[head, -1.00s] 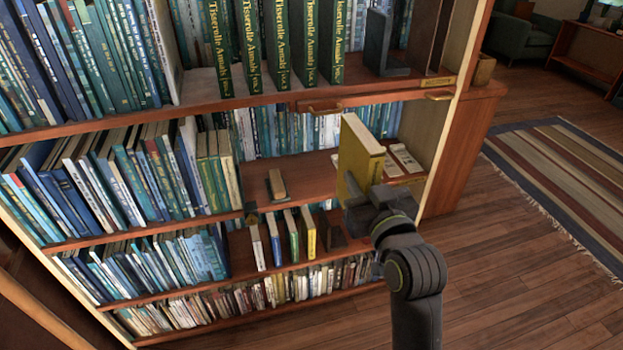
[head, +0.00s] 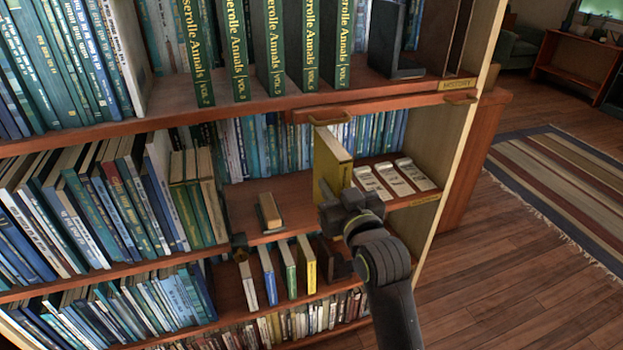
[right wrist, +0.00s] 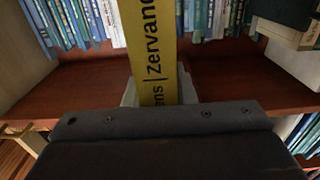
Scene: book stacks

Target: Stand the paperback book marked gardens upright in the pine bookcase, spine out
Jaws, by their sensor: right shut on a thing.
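The yellow gardens book (head: 331,165) stands upright in my right gripper (head: 343,203), at the front of the bookcase's middle shelf (head: 240,200). In the right wrist view, the yellow spine (right wrist: 152,50) faces the camera. Its black lettering reads "ens | Zervan", with the rest cut off or hidden. The gripper is shut on the book's spine side and hides its lower part. I cannot tell whether the book touches the shelf. My left gripper is not in view.
A small book (head: 269,211) lies left of the held book. Several white cards (head: 394,178) lie to its right. Green annals (head: 272,50) and a dark bookend (head: 386,40) stand above. Leaning books (head: 110,195) fill the left; several thin books (head: 288,268) stand below.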

